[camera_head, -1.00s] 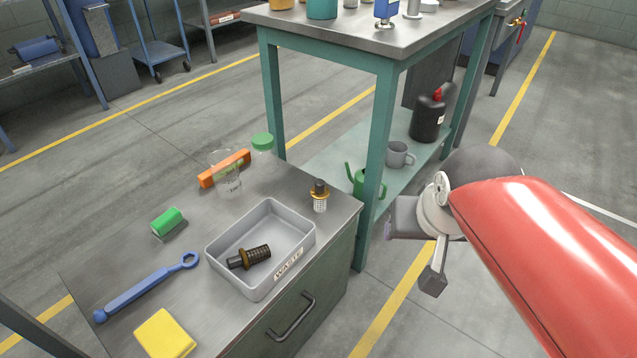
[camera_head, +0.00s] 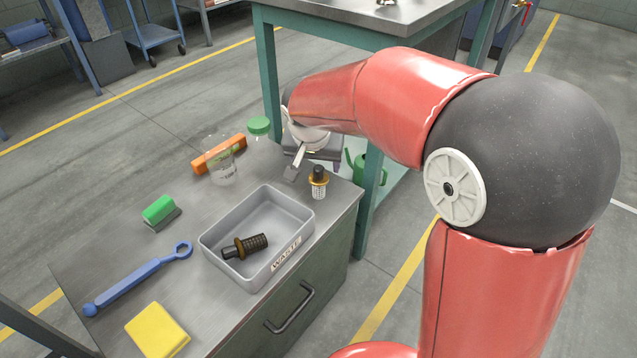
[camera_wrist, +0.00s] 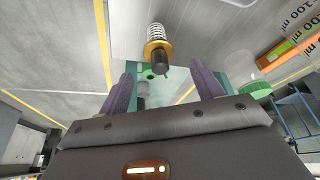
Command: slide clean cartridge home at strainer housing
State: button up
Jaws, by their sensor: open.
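The clean cartridge (camera_head: 318,183), with a pale mesh body, brass collar and dark cap, stands on the steel cabinet top near its right corner. It also shows in the wrist view (camera_wrist: 155,42), beyond the fingertips. My gripper (camera_head: 303,164) is just behind and above it in the head view, open and apart from it. In the wrist view the purple finger pads (camera_wrist: 164,88) are spread with nothing between them. A dark, clogged cartridge (camera_head: 244,246) lies in the grey waste tray (camera_head: 225,272). I cannot make out the strainer housing.
On the cabinet top (camera_head: 205,316) are a blue wrench (camera_head: 138,281), a yellow sponge (camera_head: 158,331), a green block (camera_head: 159,210), an orange bar (camera_head: 205,162), a clear beaker (camera_head: 222,170) and a green-lidded jar (camera_head: 259,128). A teal bench (camera_head: 270,75) stands behind. My arm hides part of it.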

aim_at(319, 177)
jog(key=shift+w+a+f, duration=0.2)
jog(key=shift+f, duration=0.25)
jog(key=x, duration=0.7)
jog(key=shift+s+d+f, duration=0.1)
jog(key=shift+d+f, duration=0.05)
jog(key=shift+d, duration=0.1)
jog(key=c, duration=1.1)
jog(key=shift+c, duration=0.2)
